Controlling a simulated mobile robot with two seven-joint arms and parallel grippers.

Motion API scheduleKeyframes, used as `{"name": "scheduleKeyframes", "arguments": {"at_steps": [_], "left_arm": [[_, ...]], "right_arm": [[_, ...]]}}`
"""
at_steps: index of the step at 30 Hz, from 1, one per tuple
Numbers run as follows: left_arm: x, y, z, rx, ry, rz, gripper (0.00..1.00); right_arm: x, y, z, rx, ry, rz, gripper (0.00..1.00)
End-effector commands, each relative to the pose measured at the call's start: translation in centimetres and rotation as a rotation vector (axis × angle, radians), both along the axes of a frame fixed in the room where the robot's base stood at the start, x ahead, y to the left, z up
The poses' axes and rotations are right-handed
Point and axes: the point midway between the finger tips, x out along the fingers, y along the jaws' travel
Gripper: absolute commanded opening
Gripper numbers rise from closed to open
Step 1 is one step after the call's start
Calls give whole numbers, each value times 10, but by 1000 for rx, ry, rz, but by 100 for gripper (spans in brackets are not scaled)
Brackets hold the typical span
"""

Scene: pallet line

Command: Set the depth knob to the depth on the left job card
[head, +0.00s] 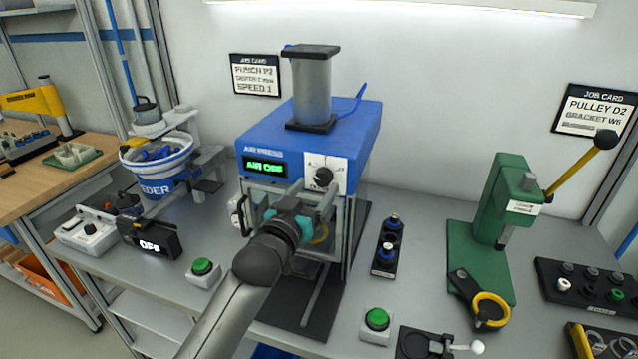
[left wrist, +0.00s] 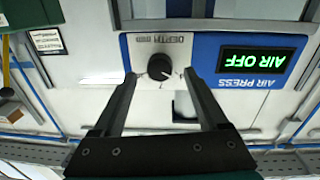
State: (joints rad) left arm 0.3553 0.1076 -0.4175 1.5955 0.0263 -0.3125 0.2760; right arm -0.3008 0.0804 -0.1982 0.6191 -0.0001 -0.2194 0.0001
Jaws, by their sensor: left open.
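The black depth knob (head: 322,177) sits on a white dial plate on the front of the blue air press (head: 362,128). In the left wrist view, which is upside down, the knob (left wrist: 159,67) shows between the two fingers, under the word DEPTH. A small white mark shows on it; the setting is too small to read. My left gripper (head: 293,190) is open in front of the panel; contact with the knob cannot be told. The left job card (head: 256,75) hangs on the wall left of the press; its depth line is too blurred to read. My right gripper is not seen.
The press display (head: 265,167) glows green and reads AIR OFF in the wrist view (left wrist: 254,61). Green buttons (head: 203,267) (head: 376,319) stand in front on the grey bench. A green lever press (head: 514,200) stands at right, a feeder bowl (head: 158,165) at left.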

Motion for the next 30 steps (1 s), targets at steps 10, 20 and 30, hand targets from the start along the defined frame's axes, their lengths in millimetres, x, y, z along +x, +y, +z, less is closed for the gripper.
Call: {"name": "scheduleKeyframes", "arguments": {"at_steps": [10,20,30], "left_arm": [[24,-10,0,0,-1,-1,76],[26,-10,0,0,-1,0,76],[26,-10,0,0,-1,0,40]], "right_arm": [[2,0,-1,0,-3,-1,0],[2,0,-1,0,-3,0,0],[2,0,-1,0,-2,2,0]]}}
